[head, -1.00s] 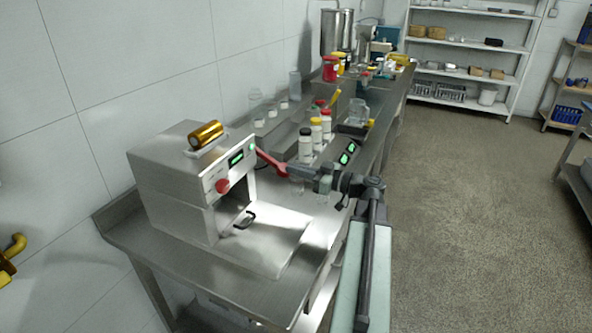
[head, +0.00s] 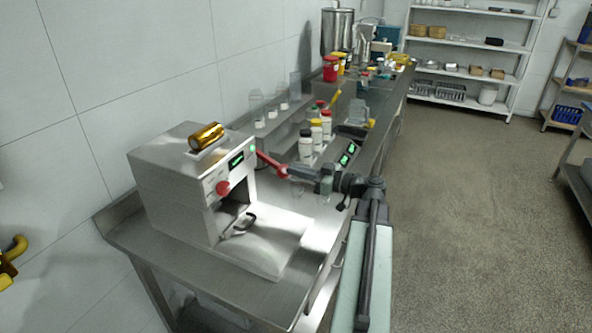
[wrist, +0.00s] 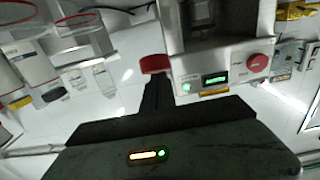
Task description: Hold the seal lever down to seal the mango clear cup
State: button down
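The sealing machine (head: 175,185) is a steel box on the near bench, with a green display and a red round button on its front. Its red seal lever (head: 271,164) sticks out from the right side, sloping down toward my gripper (head: 291,173). In the wrist view my gripper's dark fingers (wrist: 157,92) are together as one narrow column. Their tip is at the lever's red end (wrist: 155,63), touching or very close to it. I cannot make out the mango clear cup; the machine's opening is dark, with a black handle (head: 241,222) in front.
A gold film roll (head: 206,137) lies on top of the machine. White bottles with coloured caps (head: 306,146) and clear containers stand farther along the bench. A small dark device with green displays (head: 348,153) is beyond my arm. The floor at right is clear.

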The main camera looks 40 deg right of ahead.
jog(key=r+v, duration=0.1)
jog(key=v, duration=1)
jog(key=shift+s, duration=0.2)
jog(key=shift+d, duration=0.1)
dwell(0.3)
